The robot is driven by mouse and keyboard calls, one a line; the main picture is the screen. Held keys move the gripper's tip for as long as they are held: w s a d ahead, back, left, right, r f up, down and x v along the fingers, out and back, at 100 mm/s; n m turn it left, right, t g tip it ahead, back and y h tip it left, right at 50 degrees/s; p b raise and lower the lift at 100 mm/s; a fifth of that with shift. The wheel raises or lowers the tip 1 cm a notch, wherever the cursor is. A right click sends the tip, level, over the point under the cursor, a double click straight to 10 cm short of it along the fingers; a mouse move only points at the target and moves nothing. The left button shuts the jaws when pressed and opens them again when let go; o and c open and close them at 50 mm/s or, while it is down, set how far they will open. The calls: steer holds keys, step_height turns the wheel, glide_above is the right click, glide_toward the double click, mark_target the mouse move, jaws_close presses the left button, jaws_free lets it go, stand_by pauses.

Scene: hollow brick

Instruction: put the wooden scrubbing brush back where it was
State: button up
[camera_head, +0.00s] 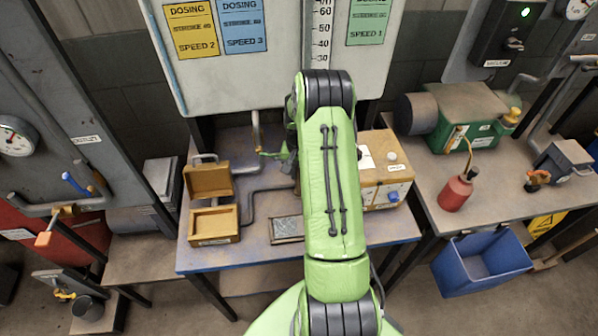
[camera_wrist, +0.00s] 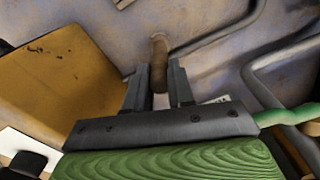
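My gripper (camera_wrist: 161,78) shows in the wrist view with its two dark fingers close together. A brown, round-ended wooden piece fills the narrow gap between them and sticks out past the fingertips; I take it as the handle of the wooden scrubbing brush (camera_wrist: 159,50). The rest of the brush is hidden. The piece is over the blue-grey bench top, but its height above it is unclear. In the head view my green arm covers the middle of the bench (camera_head: 225,262), and the gripper and brush cannot be made out there.
An open wooden box (camera_head: 214,224) stands on the bench's left side, with a grey pipe (camera_head: 247,205) beside it. A dark-framed tray (camera_head: 287,229) lies in front. A tan box (camera_head: 390,172) stands right of my arm. A red oil can (camera_head: 456,192) is on the right bench.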

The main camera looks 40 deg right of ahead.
steer(key=o, duration=0.4)
step_height(320, 180, up, 12)
steer(key=p, duration=0.1)
steer(key=a+r+n+t, duration=0.1)
steer(key=a+r+n, duration=0.2)
steer(key=a+r, duration=0.6)
steer(key=s+a+r+n+t+h, duration=0.1)
steer(key=s+a+r+n+t, duration=0.1)
steer(key=s+a+r, duration=0.55)
steer(key=s+a+n+t, duration=0.1)
steer(key=s+a, duration=0.2)
steer(key=s, duration=0.1)
steer(key=s+a+n, duration=0.2)
steer(key=s+a, duration=0.1)
steer(key=s, duration=0.1)
steer(key=s+a+n+t+y, duration=0.1)
steer(key=s+a+n, duration=0.1)
steer(key=s+a, duration=0.1)
steer(key=shift+s+a+r+t, duration=0.15)
steer(key=shift+s+r, duration=0.05)
steer(key=shift+s, duration=0.2)
steer(key=shift+s+a+r+t, duration=0.15)
steer(key=shift+s, duration=0.2)
